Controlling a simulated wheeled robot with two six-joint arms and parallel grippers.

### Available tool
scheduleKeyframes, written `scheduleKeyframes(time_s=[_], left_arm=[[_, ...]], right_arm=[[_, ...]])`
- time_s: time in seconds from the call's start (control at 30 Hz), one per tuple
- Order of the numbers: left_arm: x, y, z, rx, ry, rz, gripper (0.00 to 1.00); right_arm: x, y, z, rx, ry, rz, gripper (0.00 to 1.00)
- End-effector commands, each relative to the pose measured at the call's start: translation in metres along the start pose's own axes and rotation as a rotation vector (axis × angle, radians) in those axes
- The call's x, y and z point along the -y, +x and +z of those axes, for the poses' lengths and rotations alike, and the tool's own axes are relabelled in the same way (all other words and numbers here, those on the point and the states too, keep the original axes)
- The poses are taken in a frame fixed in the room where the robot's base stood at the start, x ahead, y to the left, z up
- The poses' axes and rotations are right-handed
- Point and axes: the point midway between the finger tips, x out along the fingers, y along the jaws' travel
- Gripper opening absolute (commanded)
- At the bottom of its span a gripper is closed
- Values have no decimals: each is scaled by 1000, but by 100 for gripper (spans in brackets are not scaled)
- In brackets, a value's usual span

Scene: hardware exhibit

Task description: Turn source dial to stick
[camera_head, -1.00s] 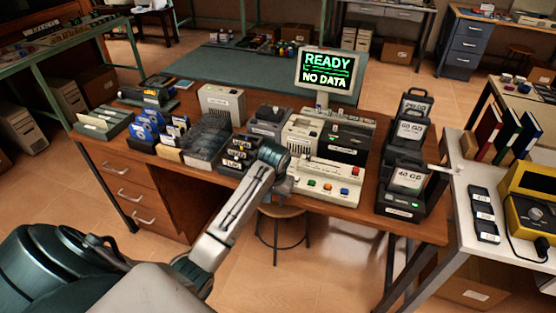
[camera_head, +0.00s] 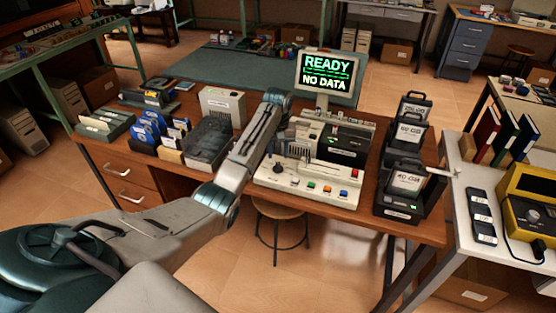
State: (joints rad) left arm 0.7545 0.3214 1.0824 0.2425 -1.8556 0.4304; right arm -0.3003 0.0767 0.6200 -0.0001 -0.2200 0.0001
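The cream control panel (camera_head: 341,192) sits at the front of the wooden desk. A dark round dial (camera_head: 278,168) is on its left part. Its markings and pointer are too small to read. Several coloured buttons line the panel's front. The monitor (camera_head: 326,70) behind reads "READY" and "NO DATA". My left arm (camera_head: 240,160) reaches over the desk from the left, its far end above and behind the dial. My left gripper's fingers are hidden or too small to make out, so I cannot tell their opening or any contact. My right gripper is not in view.
Drive docks with labelled cartridges (camera_head: 404,183) stand right of the panel. Boxes of disks (camera_head: 152,127) and a dark case (camera_head: 208,142) stand to the left. A grey box (camera_head: 222,106) is behind them. A stool (camera_head: 281,213) stands under the desk. A white table (camera_head: 458,200) is at right.

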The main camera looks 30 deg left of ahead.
Motion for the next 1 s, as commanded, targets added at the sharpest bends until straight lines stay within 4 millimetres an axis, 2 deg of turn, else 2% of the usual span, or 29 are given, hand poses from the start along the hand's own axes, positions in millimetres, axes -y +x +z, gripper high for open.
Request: scheduleKeyframes(time_s=[0.1,0.3,0.67,0.87,1.0], left_arm=[[0,21,1,4,0,-1,35],[0,44,0,1,0,-1,35],[0,50,0,-1,1,0,35],[0,50,0,-1,1,0,0],[0,50,0,-1,1,0,0]], right_arm=[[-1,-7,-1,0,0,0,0],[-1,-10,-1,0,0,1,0],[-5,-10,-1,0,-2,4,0],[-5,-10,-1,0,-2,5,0],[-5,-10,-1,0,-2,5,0]])
